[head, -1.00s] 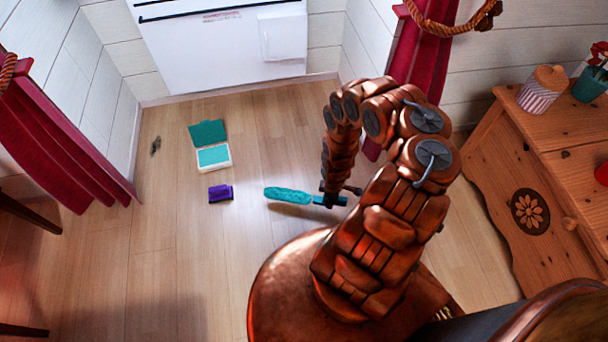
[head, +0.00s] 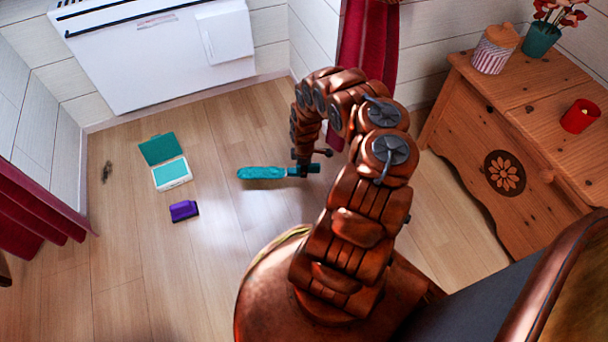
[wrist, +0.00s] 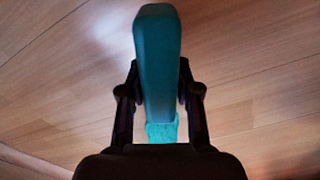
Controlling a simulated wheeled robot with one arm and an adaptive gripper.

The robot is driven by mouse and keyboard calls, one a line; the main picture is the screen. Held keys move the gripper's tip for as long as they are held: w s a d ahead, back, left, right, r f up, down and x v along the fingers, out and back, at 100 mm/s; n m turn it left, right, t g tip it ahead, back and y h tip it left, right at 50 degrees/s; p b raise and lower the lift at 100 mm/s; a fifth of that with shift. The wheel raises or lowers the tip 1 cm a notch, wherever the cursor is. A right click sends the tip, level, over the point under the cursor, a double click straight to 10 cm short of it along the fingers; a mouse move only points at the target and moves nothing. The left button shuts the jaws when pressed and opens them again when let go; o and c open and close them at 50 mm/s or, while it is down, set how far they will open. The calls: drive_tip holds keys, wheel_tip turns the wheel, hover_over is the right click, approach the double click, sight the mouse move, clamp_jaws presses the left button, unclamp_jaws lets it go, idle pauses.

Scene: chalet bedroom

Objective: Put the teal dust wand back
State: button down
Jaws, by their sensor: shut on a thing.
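A bit of the lighter, textured head shows below the handle there. The wand appears above the floor; its exact height is hard to tell. An open case (head: 172,174) with a teal lid and teal inside lies on the floor to the left.
A small purple block-like object (head: 184,211) lies on the floor below the case. A small dark thing (head: 107,171) lies near the left wall. A white heater (head: 150,45) hangs at the back. A wooden dresser (head: 450,125) stands right, with a red candle cup (head: 580,116). Floor between is clear.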

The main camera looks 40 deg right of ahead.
drive_tip(key=shift+w+d+f+b, duration=0.15)
drive_tip(key=shift+w+d+b, duration=0.25)
drive_tip(key=shift+w+d, duration=0.25)
wheel_tip(320, 180, down, 4)
drive_tip(key=b, duration=0.2)
drive_tip(key=shift+s+r+b, duration=0.1)
drive_tip(key=shift+r+b, duration=0.15)
drive_tip(key=shift+b, duration=0.1)
drive_tip(key=shift+r, duration=0.1)
drive_tip(key=c, duration=0.8)
unclamp_jaws()
